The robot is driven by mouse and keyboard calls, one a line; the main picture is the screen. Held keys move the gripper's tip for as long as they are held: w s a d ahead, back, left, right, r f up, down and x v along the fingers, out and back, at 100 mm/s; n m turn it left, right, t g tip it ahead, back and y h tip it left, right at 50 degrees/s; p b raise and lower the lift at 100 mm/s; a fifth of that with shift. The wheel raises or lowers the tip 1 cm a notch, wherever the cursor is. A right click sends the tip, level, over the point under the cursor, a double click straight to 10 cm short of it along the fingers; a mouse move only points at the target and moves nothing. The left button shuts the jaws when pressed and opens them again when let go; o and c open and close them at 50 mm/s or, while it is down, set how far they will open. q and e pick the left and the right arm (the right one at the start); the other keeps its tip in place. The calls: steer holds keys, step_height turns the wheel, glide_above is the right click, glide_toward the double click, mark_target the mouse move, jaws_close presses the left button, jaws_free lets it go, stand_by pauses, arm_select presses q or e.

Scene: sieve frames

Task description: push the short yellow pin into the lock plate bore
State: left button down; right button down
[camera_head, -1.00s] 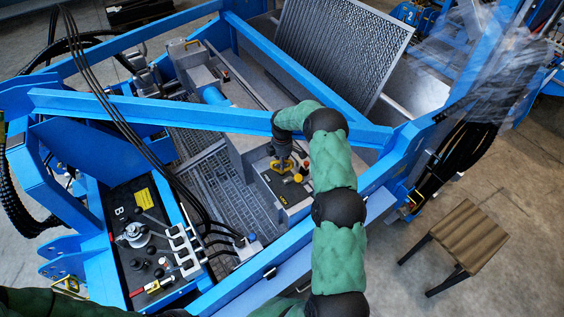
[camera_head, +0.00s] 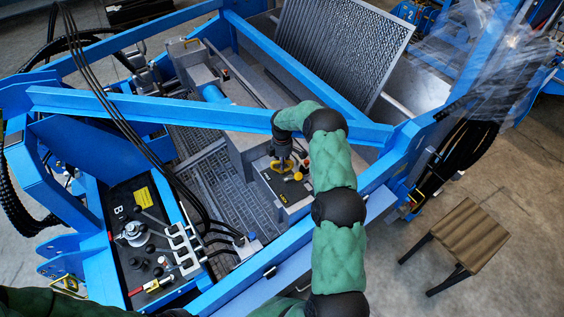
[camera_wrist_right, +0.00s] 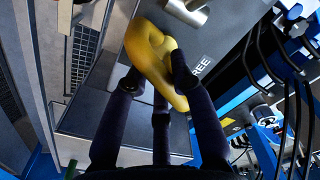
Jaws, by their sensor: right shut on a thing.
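The yellow pin shows as a looped yellow handle (camera_head: 282,167) at the grey lock plate box (camera_head: 270,186) in the head view. My right gripper (camera_head: 283,159) comes down onto it from above and is shut on this handle. In the right wrist view the yellow handle (camera_wrist_right: 147,45) sits between the dark fingers of my right gripper (camera_wrist_right: 150,85), close to a grey plate (camera_wrist_right: 215,35) with lettering ending in "REE". A metal cylinder (camera_wrist_right: 187,10) shows just beyond the handle. The pin's shank and the bore are hidden, so I cannot tell how deep it sits. My left gripper is out of view.
A yellow knob (camera_head: 298,177) and a red knob (camera_head: 306,164) stand beside the handle. A blue beam (camera_head: 200,112) crosses behind my right arm. Black hoses (camera_head: 190,195) hang to the left, above a control panel (camera_head: 130,225). A stool (camera_head: 465,235) stands at the right.

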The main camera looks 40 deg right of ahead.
steer(key=shift+f, duration=0.45)
steer(key=c, duration=1)
jaws_free()
steer(key=shift+r, duration=0.15)
step_height(320, 180, up, 12)
steer(key=shift+f, duration=0.15)
